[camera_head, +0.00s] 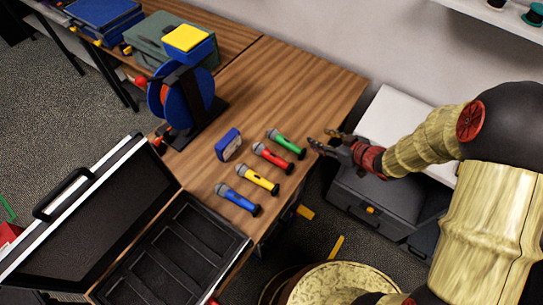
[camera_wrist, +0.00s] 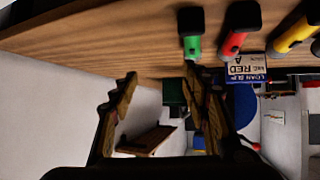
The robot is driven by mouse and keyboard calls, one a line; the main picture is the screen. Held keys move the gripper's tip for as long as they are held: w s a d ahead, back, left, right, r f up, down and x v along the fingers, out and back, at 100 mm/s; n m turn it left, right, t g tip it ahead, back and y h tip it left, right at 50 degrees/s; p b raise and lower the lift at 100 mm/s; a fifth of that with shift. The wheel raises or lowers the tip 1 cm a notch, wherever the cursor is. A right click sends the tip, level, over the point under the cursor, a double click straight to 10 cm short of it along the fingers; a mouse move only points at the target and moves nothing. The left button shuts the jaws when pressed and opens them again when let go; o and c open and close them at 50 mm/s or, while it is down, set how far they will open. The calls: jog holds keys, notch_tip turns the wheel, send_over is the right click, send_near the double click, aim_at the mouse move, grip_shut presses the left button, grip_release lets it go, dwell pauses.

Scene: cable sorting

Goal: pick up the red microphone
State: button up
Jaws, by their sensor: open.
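The red microphone (camera_head: 273,157) lies on the wooden table (camera_head: 262,85) between the green microphone (camera_head: 286,142) above it and the yellow microphone (camera_head: 257,177) below it. In the wrist view the red microphone (camera_wrist: 234,35) shows only its handle end with a black cap, at the upper right. The green microphone (camera_wrist: 192,30) is nearer the middle there. My gripper (camera_head: 320,140) is off the table's right edge, to the right of the green microphone. In the wrist view its jaws (camera_wrist: 158,78) are apart with nothing between them.
A blue microphone (camera_head: 237,199) lies below the yellow one. A blue label block (camera_head: 228,145) stands left of the row. The open black case (camera_head: 190,250) is at the lower left. A cable reel (camera_head: 181,98) stands behind. Grey drawers (camera_head: 375,205) stand below my gripper.

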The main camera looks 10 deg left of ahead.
aim_at(277, 157)
jog(key=s+a+f+g+y, duration=0.1)
jog(key=s+a, duration=0.1)
jog(key=s+a+f+g+y, duration=0.1)
jog(key=s+a+f, duration=0.1)
jog(key=s, duration=0.1)
jog(key=s+a+f+n+y, duration=0.1)
jog(key=s+a+f+y, duration=0.1)
jog(key=s, duration=0.1)
jog(key=shift+a+g, duration=0.1)
jog(key=shift+g, duration=0.3)
jog(key=b+x, duration=0.2)
jog(key=x, duration=0.4)
jog(key=shift+s, duration=0.1)
jog(key=b+x, duration=0.2)
jog(key=x, duration=0.3)
jog(key=shift+s+a, duration=0.15)
jog(key=shift+a, duration=0.35)
jog(key=shift+w, duration=0.2)
jog(key=shift+c, duration=0.5)
grip_shut()
